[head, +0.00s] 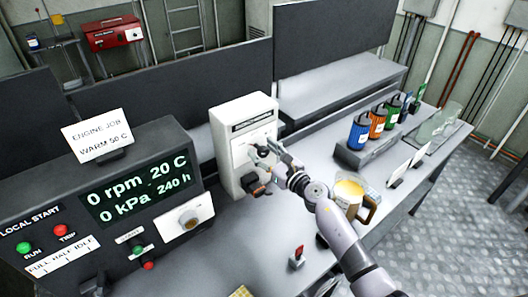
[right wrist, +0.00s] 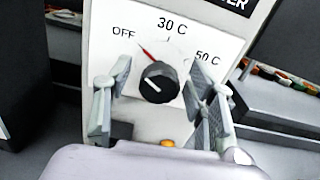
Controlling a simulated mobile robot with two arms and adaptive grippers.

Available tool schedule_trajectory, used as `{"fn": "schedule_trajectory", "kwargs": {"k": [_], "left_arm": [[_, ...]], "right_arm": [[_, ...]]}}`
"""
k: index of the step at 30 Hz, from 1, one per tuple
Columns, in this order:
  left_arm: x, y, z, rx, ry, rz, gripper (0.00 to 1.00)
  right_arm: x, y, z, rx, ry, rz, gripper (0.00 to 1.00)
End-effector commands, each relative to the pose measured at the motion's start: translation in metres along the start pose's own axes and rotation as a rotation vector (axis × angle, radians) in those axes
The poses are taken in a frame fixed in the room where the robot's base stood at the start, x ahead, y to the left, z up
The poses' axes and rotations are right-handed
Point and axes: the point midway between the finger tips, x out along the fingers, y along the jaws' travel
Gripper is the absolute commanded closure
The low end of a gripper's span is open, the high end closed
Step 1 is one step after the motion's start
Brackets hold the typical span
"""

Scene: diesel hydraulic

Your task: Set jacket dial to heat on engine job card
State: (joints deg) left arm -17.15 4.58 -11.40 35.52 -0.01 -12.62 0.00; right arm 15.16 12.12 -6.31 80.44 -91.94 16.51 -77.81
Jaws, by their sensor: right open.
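The engine job card (head: 97,136) stands on the dark control panel and reads WARM 50 C. The white jacket heater box (head: 229,115) stands on the bench right of that panel. In the right wrist view its black jacket dial (right wrist: 158,82) sits on a white face marked OFF, 30 C and 50 C. A red line above the knob slants up-left, toward the side of OFF. My right gripper (head: 268,158) is at the box front. In the wrist view its open fingers (right wrist: 156,100) stand on either side of the dial, with visible gaps. My left gripper is not in view.
The control panel (head: 150,150) shows 20 C and has a knob on a white plate. A mug (head: 354,202) with yellow contents stands right of my right forearm. Blue, orange and green containers stand on a grey block (head: 352,157) farther back. A small red switch (head: 298,254) is near the front.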

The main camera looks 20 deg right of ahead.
Motion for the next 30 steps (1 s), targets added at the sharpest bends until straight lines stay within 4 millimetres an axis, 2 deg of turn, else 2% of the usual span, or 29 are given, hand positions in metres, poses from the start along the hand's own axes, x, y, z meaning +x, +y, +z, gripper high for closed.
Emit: {"fn": "schedule_trajectory", "kwargs": {"k": [4, 25, 30], "left_arm": [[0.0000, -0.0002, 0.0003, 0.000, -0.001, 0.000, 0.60], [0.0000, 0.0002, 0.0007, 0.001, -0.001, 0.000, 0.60], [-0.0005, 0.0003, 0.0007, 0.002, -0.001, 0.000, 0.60]], "right_arm": [[-0.0002, -0.0001, 0.0001, 0.000, 0.000, 0.000, 0.50], [-0.0005, -0.0003, -0.0001, 0.001, 0.000, -0.001, 0.97], [-0.0006, -0.0004, 0.0000, 0.008, 0.000, -0.001, 0.98]]}}
